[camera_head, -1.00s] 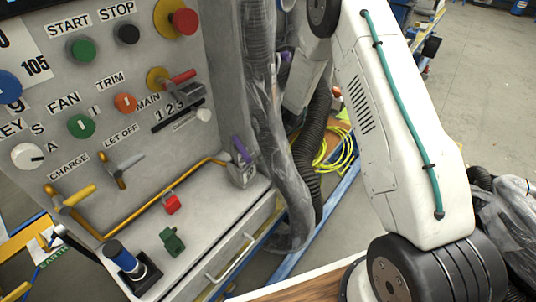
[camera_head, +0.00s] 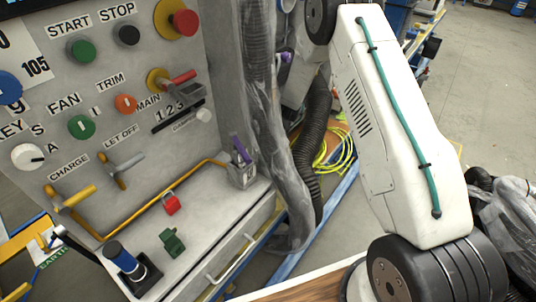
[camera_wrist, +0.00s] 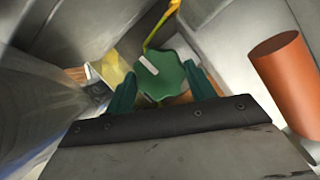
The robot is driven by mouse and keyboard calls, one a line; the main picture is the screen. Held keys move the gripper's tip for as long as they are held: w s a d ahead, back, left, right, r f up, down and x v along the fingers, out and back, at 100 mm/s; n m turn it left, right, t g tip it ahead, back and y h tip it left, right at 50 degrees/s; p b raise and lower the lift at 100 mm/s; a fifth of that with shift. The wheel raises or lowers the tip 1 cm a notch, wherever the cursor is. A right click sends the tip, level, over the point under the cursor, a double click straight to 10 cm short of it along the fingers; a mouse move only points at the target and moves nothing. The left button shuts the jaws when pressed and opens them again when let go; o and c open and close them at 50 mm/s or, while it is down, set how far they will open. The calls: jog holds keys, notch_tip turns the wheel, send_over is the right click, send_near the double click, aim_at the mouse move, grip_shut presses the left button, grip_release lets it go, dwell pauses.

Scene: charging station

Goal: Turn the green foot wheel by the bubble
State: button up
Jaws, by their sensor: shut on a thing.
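In the wrist view the green foot wheel (camera_wrist: 160,76) has a lobed rim and a pale bar marked across its top. My gripper (camera_wrist: 163,88) has its two dark green fingers on either side of the wheel's near part and is shut on it. The wheel's underside is hidden. I cannot make out the bubble in either view. In the head view neither the gripper nor the wheel shows; only my white arm link does.
An orange cylinder (camera_wrist: 282,75) stands at the right in the wrist view, with grey walls close around. In the head view a control panel (camera_head: 145,95) fills the left, and a plastic-wrapped hose (camera_head: 300,190) hangs between it and my arm.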

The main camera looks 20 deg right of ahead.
jog(key=o, duration=0.9)
jog(key=shift+o, duration=0.2)
jog(key=v, duration=0.7)
jog(key=shift+d+r, duration=0.2)
jog(key=shift+r, duration=0.15)
jog(key=shift+d, duration=0.1)
